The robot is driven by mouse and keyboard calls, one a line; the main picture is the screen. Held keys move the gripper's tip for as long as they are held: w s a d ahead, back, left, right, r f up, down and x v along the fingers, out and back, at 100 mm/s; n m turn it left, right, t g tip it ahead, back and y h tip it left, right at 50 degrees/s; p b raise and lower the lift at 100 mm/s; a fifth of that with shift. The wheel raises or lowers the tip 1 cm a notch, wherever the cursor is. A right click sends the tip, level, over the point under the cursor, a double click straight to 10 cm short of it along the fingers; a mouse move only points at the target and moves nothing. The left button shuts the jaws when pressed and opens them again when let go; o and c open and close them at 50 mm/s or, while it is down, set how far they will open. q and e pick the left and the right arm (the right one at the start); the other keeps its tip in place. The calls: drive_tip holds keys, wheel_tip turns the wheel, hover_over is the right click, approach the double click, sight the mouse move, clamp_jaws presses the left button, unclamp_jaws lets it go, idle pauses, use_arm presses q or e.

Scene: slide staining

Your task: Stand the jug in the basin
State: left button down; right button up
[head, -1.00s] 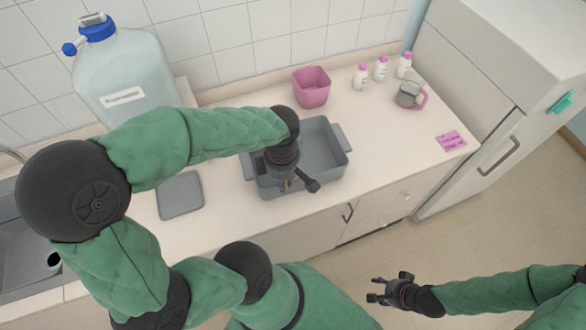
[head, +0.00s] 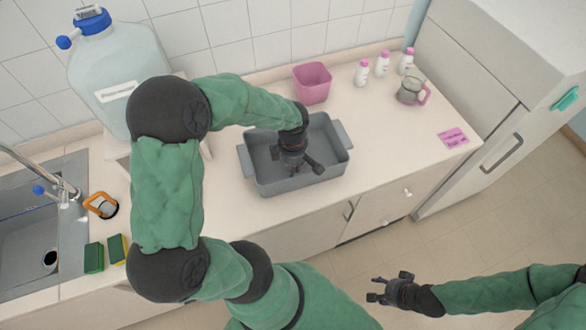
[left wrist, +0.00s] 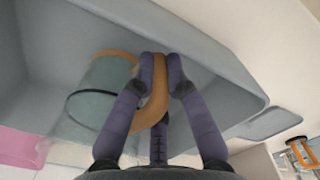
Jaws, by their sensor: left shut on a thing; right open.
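The grey basin (head: 300,185) stands on the counter; its wall also fills much of the left wrist view (left wrist: 215,45). My left gripper (head: 292,160) reaches down inside the basin. In the left wrist view my left gripper (left wrist: 160,75) is shut on the orange-brown handle of a clear jug (left wrist: 97,88). The jug is within the basin walls in that view; whether its base touches the floor I cannot tell. My gripper hides it in the head view. My right gripper (head: 388,290) is open and empty, off the counter in front.
A jug with a pink handle (head: 410,91), white bottles (head: 382,65) and a pink tub (head: 312,82) stand behind and right of the basin. A large water container (head: 115,85) and the sink (head: 25,235) are at left.

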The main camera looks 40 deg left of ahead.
use_arm(q)
drive_tip(key=shift+f, duration=0.4)
drive_tip(key=shift+f, duration=0.1)
drive_tip(key=c, duration=1.5)
unclamp_jaws()
drive_tip(key=shift+r, duration=0.45)
wheel_tip(320, 180, up, 11)
drive_tip(key=shift+r+p, duration=0.15)
drive_tip(key=shift+p, duration=0.75)
